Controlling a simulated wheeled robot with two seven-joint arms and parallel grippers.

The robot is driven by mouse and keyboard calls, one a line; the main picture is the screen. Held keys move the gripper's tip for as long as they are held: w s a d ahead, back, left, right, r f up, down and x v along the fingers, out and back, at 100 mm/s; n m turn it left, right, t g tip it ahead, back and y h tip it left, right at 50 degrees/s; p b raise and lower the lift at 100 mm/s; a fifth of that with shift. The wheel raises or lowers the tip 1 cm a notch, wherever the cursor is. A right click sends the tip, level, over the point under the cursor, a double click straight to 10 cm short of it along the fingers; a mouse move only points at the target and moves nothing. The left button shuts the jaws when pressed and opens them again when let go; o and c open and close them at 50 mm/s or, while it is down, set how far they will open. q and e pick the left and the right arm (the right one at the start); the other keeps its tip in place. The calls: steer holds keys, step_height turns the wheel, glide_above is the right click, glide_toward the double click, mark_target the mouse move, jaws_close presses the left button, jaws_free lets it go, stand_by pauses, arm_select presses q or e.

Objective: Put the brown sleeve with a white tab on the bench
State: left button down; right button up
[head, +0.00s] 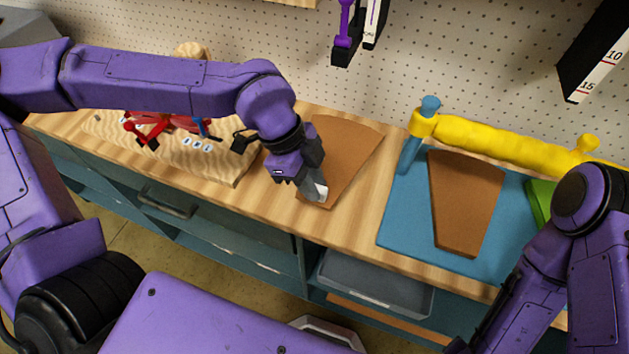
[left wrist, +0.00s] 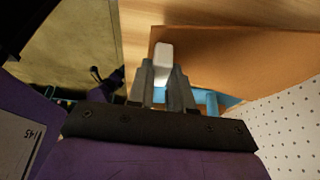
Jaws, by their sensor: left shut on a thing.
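The brown sleeve (head: 347,150) with a white tab is over the wooden bench (head: 375,215), left of the blue mat; I cannot tell whether it touches the wood. My left gripper (head: 316,192) is shut on its near narrow end, at the white tab. In the left wrist view the fingers (left wrist: 166,80) close by the white tab (left wrist: 162,58), and the sleeve (left wrist: 230,58) spreads to the right. A second brown sleeve (head: 465,200) lies on the blue mat (head: 400,225). My right arm is at the right; its gripper is not visible.
A yellow wrapped roll (head: 500,138) on a blue stand (head: 413,150) lies behind the mat. A green item (head: 540,200) is beside the second sleeve. A pale board (head: 220,165) with red items is at the left. A grey bin (head: 375,283) sits below the bench.

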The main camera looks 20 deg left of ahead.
arm_select(q)
steer(key=f, duration=0.2)
steer(key=w+f, duration=0.1)
steer(key=f, duration=0.1)
steer(key=shift+w+f, duration=0.1)
steer(key=shift+f, duration=0.1)
steer(key=shift+s, duration=0.3)
steer(key=c, duration=1.2)
jaws_free()
steer(key=shift+o, duration=0.9)
steer(key=shift+w, duration=0.15)
steer(key=v, duration=1.2)
steer(key=shift+r, duration=0.15)
